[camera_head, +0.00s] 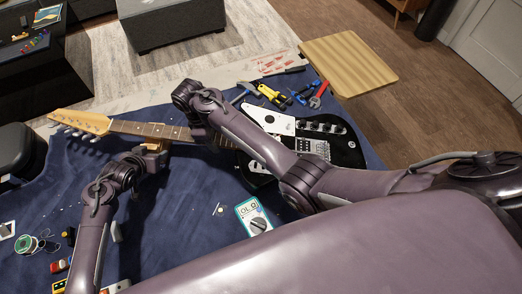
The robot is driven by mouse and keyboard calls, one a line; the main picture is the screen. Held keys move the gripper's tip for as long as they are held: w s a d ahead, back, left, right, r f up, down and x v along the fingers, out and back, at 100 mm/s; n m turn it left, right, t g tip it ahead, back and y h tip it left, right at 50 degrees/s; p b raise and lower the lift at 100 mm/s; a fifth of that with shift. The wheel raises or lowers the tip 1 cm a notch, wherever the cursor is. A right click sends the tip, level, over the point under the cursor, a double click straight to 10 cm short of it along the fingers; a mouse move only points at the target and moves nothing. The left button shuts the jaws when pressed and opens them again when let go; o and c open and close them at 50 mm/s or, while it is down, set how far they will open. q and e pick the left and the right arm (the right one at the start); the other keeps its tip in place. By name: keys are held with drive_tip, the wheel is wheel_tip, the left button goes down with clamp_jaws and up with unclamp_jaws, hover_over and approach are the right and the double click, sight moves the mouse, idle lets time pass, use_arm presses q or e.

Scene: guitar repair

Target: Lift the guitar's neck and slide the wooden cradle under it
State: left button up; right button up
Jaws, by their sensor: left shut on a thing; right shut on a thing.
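The electric guitar lies on the blue cloth, its black body (340,150) at the right and its headstock (80,121) at the far left. Its neck (148,129) runs between them. My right gripper (202,135) is at the neck near the body and is shut on it; my own arm hides most of the fingers. My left gripper (148,157) is shut on the small wooden cradle (155,147), at the near edge of the neck. The cradle looks partly below the neck; whether they touch is unclear.
A multimeter (254,217) lies in front of the guitar body. Pliers (271,95) and other hand tools lie behind it, near a wooden board (348,63). Small items, including a wire spool (28,244), sit at the lower left. The cloth (180,225) between is mostly clear.

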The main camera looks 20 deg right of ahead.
idle(0.3)
use_arm(q)
drive_tip(key=o, duration=1.1)
drive_tip(key=shift+c, duration=0.2)
drive_tip(key=shift+f, duration=0.1)
drive_tip(key=shift+c, duration=0.4)
drive_tip(key=shift+s, duration=0.1)
drive_tip(key=v, duration=0.7)
